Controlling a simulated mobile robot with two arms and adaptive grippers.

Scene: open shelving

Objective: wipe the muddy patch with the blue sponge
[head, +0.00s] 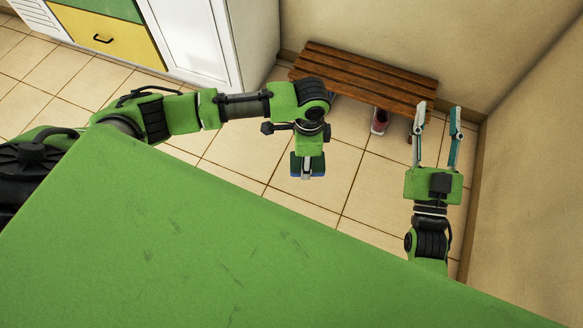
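My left gripper (306,166) points down over the tiled floor, in front of the bench. A small block with dark green and blue faces, which looks like the blue sponge (296,166), shows on both sides of its pale finger. The gripper appears shut on it; the contact is partly hidden. My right gripper (436,136) is open and empty, its two pale and teal fingers spread apart, near the right end of the bench. I cannot make out a muddy patch in this view.
A slatted wooden bench (362,76) stands against the back wall, with a reddish shoe-like thing (380,121) under it. A white cabinet (196,42) and a yellow drawer (108,38) stand at the upper left. A wall (535,150) closes the right side. Tiled floor (235,150) between is clear.

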